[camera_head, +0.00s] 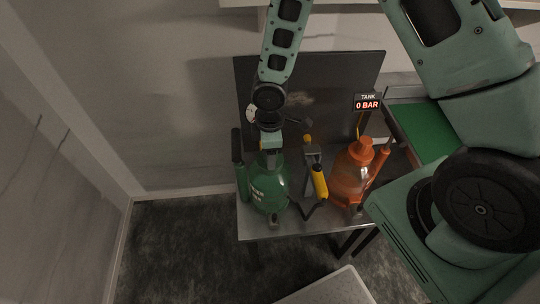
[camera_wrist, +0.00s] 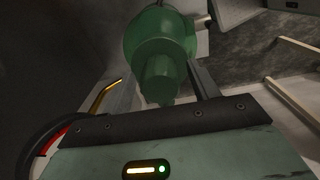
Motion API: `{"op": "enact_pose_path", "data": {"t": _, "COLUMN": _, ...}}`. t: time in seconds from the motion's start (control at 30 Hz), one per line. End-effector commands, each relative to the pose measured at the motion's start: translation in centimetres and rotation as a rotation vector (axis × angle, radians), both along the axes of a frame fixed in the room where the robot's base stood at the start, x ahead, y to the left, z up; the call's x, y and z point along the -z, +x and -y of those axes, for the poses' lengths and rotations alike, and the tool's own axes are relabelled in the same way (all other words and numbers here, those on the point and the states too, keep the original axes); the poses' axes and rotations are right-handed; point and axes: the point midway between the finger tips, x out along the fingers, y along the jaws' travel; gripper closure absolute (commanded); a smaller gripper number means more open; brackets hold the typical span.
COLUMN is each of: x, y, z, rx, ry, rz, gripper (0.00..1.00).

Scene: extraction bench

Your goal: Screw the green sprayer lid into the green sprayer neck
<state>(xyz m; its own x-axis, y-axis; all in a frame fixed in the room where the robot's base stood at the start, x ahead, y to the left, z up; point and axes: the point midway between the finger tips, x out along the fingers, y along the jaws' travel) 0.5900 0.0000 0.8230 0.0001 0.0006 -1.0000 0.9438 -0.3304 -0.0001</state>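The green sprayer (camera_head: 268,189) stands upright at the left of the bench, its rounded body facing me. My gripper (camera_head: 270,148) is directly above it, pointing down, and hides its neck in the head view. In the wrist view, a green cylindrical part, which looks like the lid (camera_wrist: 160,78), lies in line with the sprayer's round body (camera_wrist: 160,34). A dark grey finger (camera_wrist: 203,80) is close along its right side. The other finger is not clear. I cannot tell whether the fingers press on the lid or how far it sits in the neck.
An orange sprayer (camera_head: 352,172) stands to the right on the bench. A tool with a yellow handle (camera_head: 320,181) is between the two sprayers. A display (camera_head: 367,103) reads TANK 0 BAR. A dark panel (camera_head: 340,75) rises behind, and a green surface (camera_head: 424,131) lies at the right.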

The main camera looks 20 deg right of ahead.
Motion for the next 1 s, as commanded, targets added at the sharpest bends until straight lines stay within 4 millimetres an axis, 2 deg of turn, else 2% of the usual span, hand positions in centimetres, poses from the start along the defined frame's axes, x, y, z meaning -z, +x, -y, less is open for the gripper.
{"op": "enact_pose_path", "data": {"t": 0.03, "x": 0.01, "y": 0.01, "z": 0.0, "rx": 0.001, "ry": 0.0, "rz": 0.0, "gripper": 0.51}}
{"op": "enact_pose_path", "data": {"t": 0.17, "x": 0.0, "y": 0.01, "z": 0.01, "rx": 0.002, "ry": 0.0, "rz": 0.0, "gripper": 0.87}}
{"op": "enact_pose_path", "data": {"t": 0.2, "x": 0.0, "y": 0.01, "z": 0.01, "rx": 0.003, "ry": 0.0, "rz": 0.0, "gripper": 0.91}}
{"op": "enact_pose_path", "data": {"t": 0.33, "x": 0.09, "y": 0.01, "z": 0.0, "rx": 0.041, "ry": -0.001, "rz": 0.001, "gripper": 0.91}}
{"op": "enact_pose_path", "data": {"t": 0.43, "x": 0.3, "y": 0.01, "z": 0.0, "rx": 0.194, "ry": -0.002, "rz": 0.001, "gripper": 0.91}}
{"op": "enact_pose_path", "data": {"t": 1.0, "x": -0.05, "y": -0.01, "z": 0.0, "rx": 1.459, "ry": -0.001, "rz": 0.001, "gripper": 0.91}}
